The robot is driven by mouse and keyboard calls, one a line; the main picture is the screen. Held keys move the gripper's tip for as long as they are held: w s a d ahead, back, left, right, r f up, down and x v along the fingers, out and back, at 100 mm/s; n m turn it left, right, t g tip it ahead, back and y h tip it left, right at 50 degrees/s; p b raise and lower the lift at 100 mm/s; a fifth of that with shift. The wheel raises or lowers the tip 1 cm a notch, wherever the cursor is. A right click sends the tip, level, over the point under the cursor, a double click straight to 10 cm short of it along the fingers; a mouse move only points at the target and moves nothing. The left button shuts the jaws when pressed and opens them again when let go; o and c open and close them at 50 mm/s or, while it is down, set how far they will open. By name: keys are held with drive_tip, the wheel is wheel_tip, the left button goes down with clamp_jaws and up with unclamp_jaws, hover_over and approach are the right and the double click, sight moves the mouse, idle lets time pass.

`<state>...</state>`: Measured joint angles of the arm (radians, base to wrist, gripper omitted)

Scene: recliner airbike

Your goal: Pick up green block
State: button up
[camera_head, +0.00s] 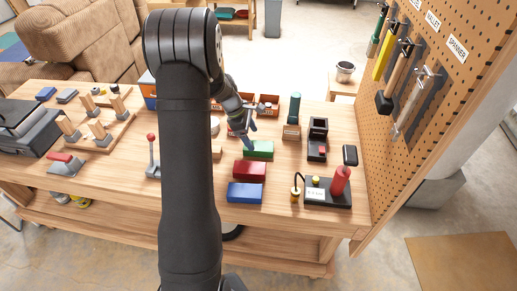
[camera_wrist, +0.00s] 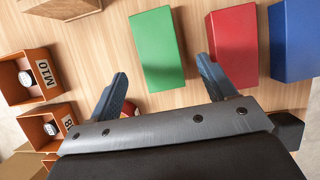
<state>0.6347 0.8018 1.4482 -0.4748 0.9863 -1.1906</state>
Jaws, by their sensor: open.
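The green block (camera_head: 260,149) lies on the wooden workbench, behind the red block (camera_head: 249,170) and the blue block (camera_head: 244,192). In the wrist view the green block (camera_wrist: 157,48) lies just beyond the open fingers, between their lines and apart from them. My gripper (camera_wrist: 162,82) is open and empty, with one finger on each side of the view. In the head view my gripper (camera_head: 247,134) is close to the green block's left end, partly hidden by my arm. The red block (camera_wrist: 234,45) is right of the green one in the wrist view.
Orange bins (camera_head: 268,104) stand behind the green block. A wooden block with a green cylinder (camera_head: 294,108) and a black stand (camera_head: 317,138) are to its right. A black box with a red knob (camera_head: 328,192) is at the front right. A pegboard (camera_head: 455,90) borders the bench.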

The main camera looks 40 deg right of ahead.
sight(258, 145)
drive_tip(key=shift+x, duration=2.7)
drive_tip(key=shift+d, duration=0.1)
drive_tip(key=c, duration=1.1)
drive_tip(key=shift+r, duration=0.1)
drive_tip(key=shift+w+r, duration=0.1)
drive_tip(key=shift+r, duration=0.45)
wheel_tip(258, 145, up, 3)
drive_tip(key=s+d+r, duration=0.1)
drive_tip(key=s+r, duration=0.1)
drive_tip(key=s, duration=0.1)
drive_tip(key=s+d+r, duration=0.1)
drive_tip(key=s+r, duration=0.1)
drive_tip(key=s, duration=0.2)
drive_tip(key=s+d+r, duration=0.1)
drive_tip(key=s+r, duration=0.1)
drive_tip(key=s, duration=0.2)
drive_tip(key=shift+s+r, duration=0.25)
drive_tip(key=shift+r, duration=0.15)
